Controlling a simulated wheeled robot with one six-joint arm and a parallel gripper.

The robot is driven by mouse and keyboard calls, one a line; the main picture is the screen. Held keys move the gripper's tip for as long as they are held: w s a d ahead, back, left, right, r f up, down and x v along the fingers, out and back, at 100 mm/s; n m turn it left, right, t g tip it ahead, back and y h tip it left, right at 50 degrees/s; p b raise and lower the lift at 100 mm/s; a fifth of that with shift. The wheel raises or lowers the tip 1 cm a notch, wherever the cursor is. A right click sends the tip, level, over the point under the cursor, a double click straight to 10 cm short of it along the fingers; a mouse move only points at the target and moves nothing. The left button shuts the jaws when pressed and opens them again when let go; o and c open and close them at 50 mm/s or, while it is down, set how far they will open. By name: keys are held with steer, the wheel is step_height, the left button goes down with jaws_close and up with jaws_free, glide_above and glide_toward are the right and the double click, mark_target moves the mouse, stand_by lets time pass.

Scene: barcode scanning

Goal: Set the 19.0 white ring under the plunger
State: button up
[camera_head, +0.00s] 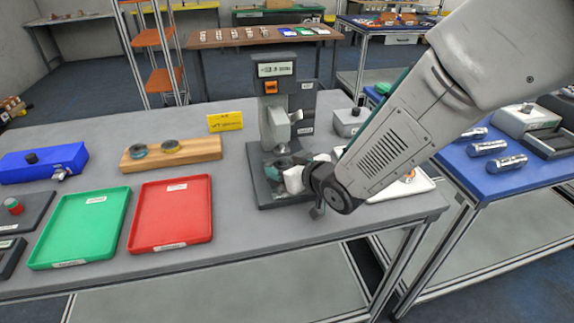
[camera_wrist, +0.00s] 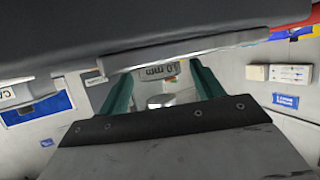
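The press (camera_head: 277,92) stands on the table with its plunger (camera_head: 281,130) pointing down over its dark base (camera_head: 267,192). My gripper (camera_head: 286,164) reaches in from the right, low over that base and under the plunger. It also shows in the wrist view (camera_wrist: 160,80), its two teal fingers well apart. A small pale plate with an upside-down "mm" marking (camera_wrist: 160,70) and a grey round-topped piece (camera_wrist: 160,101) show between the fingers. I cannot make out the white ring, nor whether the fingers touch anything, since the gripper and press hide that spot.
A wooden stand (camera_head: 206,151) with two round pieces, a red tray (camera_head: 170,243), a green tray (camera_head: 75,258) and a blue box (camera_head: 70,155) lie to the left. A white tray (camera_head: 423,184) lies under my arm. A grey box (camera_head: 347,122) stands right of the press.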

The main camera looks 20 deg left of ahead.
steer(key=shift+d+r, duration=0.1)
steer(key=shift+r, duration=0.1)
steer(key=v, duration=1.2)
steer(key=shift+f, duration=0.15)
steer(key=d+r+m+h, duration=0.3)
steer(key=d+h, duration=0.1)
steer(key=d, duration=0.8)
steer(key=d+r+m+h, duration=0.25)
steer(key=d+h, duration=0.25)
steer(key=d, duration=0.6)
steer(key=s+d+r+m+g+h, duration=0.1)
steer(key=s+d+r+m+g, duration=0.1)
steer(key=s+d, duration=0.4)
steer(key=s+d+r+m+g, duration=0.2)
steer(key=s+d, duration=0.4)
steer(key=s, duration=0.7)
steer(key=m+g, duration=0.1)
steer(key=g, duration=0.1)
steer(key=shift+s+g+h, duration=0.3)
steer(key=shift+s+h, duration=0.1)
